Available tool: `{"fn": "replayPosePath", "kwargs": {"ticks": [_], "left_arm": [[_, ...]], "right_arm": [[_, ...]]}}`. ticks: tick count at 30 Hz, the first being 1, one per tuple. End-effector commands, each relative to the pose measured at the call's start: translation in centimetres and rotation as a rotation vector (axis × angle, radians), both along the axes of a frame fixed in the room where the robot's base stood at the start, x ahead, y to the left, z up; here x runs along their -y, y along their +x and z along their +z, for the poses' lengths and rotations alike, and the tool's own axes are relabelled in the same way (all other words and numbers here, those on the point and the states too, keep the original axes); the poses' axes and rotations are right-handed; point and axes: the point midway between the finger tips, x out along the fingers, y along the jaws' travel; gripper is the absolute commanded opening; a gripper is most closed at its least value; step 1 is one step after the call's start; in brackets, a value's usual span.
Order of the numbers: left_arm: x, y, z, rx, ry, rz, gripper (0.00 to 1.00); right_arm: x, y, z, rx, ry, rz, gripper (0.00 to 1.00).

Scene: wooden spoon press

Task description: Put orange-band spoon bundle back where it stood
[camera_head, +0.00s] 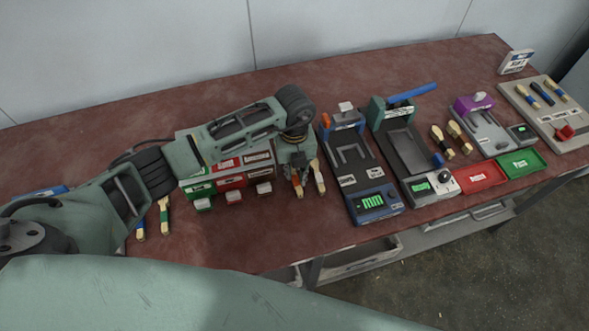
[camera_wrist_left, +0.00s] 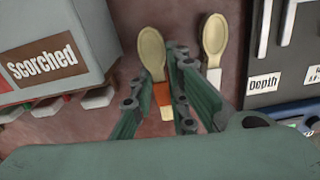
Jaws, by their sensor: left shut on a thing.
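The orange-band spoon bundle (camera_head: 298,191) is pale wood with an orange band. In the left wrist view the orange-band bundle (camera_wrist_left: 152,55) lies between the fingers, its bowl end past the tips. My left gripper (camera_head: 297,178) is shut on it, over the table between the labelled bins and the blue-based press. In the left wrist view my left gripper (camera_wrist_left: 158,92) has a finger on each side of the orange band. Whether the bundle touches the table, I cannot tell. A white-band spoon bundle (camera_head: 319,178) is close beside it on the right. My right gripper is not in view.
Labelled bins (camera_head: 231,182) stand left of my gripper, partly under my arm. A blue-based press (camera_head: 375,203) is just right. Further right are another press (camera_head: 408,150), a red tray (camera_head: 481,176) and a green tray (camera_head: 521,163). Bare table (camera_head: 270,230) lies in front.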

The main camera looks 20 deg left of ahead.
Motion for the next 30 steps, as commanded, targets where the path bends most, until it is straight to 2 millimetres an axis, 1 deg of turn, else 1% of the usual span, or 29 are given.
{"fn": "replayPosePath", "kwargs": {"ticks": [1,4,11,14,15,21,30], "left_arm": [[0.1,-0.1,-0.4,-0.003,-0.001,0.000,0.00],[0.1,0.0,-1.2,0.000,-0.001,0.000,0.00],[0.1,0.0,-1.3,0.002,-0.001,0.000,0.00],[0.1,0.0,-1.6,0.001,0.000,0.000,0.00],[0.1,0.0,-1.6,0.002,-0.001,0.000,0.16],[0.1,0.0,-1.5,0.001,0.000,0.000,0.33],[0.1,0.0,-1.4,0.001,0.000,0.000,0.34]], "right_arm": [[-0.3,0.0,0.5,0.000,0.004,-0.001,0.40],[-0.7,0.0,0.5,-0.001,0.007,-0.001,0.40],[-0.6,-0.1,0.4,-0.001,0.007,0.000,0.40],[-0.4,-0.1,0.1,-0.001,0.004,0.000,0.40],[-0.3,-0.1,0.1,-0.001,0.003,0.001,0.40],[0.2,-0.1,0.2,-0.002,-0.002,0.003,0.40],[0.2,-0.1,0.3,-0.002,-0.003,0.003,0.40]]}}
